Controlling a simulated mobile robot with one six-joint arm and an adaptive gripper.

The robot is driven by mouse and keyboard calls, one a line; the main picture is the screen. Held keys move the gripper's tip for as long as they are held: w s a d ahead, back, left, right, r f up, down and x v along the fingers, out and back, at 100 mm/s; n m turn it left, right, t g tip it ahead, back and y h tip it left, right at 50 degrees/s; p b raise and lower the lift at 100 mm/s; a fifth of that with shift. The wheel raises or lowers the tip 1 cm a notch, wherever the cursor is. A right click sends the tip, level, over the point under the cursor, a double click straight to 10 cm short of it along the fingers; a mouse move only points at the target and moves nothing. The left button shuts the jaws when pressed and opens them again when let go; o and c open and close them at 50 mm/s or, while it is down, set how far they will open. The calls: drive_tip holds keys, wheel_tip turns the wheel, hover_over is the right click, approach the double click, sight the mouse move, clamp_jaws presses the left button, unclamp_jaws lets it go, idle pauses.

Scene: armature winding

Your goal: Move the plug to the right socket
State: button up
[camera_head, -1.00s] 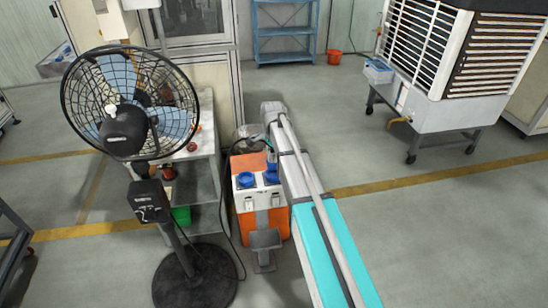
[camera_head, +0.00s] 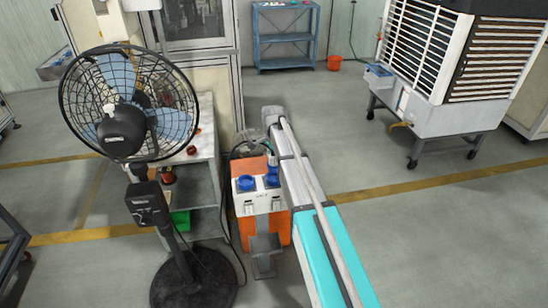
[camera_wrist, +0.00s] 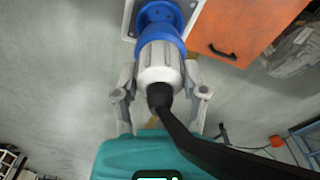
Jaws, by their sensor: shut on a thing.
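The plug (camera_wrist: 160,68) is white with a blue collar, and a black cable runs from its back. My gripper (camera_wrist: 160,92) is shut on it, one finger on each side. In the wrist view, a blue socket (camera_wrist: 158,12) lies just ahead of the collar, roughly in line with it. I cannot tell whether they touch. In the head view, the white and orange box bears a left blue socket (camera_head: 246,183) and a right blue socket (camera_head: 271,181). The plug (camera_head: 272,163) shows small above the right socket, beside my arm, which hides my gripper there.
A black stand fan (camera_head: 125,120) and a shelf unit (camera_head: 196,180) stand left of the box. A dark cable hangs between fan and box. A large air cooler (camera_head: 445,60) on a wheeled frame stands at the right. The floor between is clear.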

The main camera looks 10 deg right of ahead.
sight(273, 165)
drive_tip(key=shift+f+b, duration=1.95)
drive_tip(key=shift+f, duration=0.25)
drive_tip(key=shift+f+b, duration=0.6)
drive_tip(key=o, duration=0.9)
drive_tip(key=shift+r, duration=0.1)
drive_tip(key=shift+r+p, duration=5.45)
drive_tip(key=shift+p, duration=0.15)
drive_tip(key=shift+s, duration=0.1)
drive_tip(key=shift+s+d+n, duration=0.1)
drive_tip(key=shift+s+n, duration=2.15)
drive_tip(key=shift+s, duration=2.55)
drive_tip(key=shift+s+a+n, duration=0.1)
drive_tip(key=shift+s+n, duration=2.1)
drive_tip(key=shift+s, duration=2.65)
drive_tip(key=shift+s+d+n, duration=0.1)
drive_tip(key=shift+s+n, duration=2.15)
drive_tip(key=shift+s, duration=2.55)
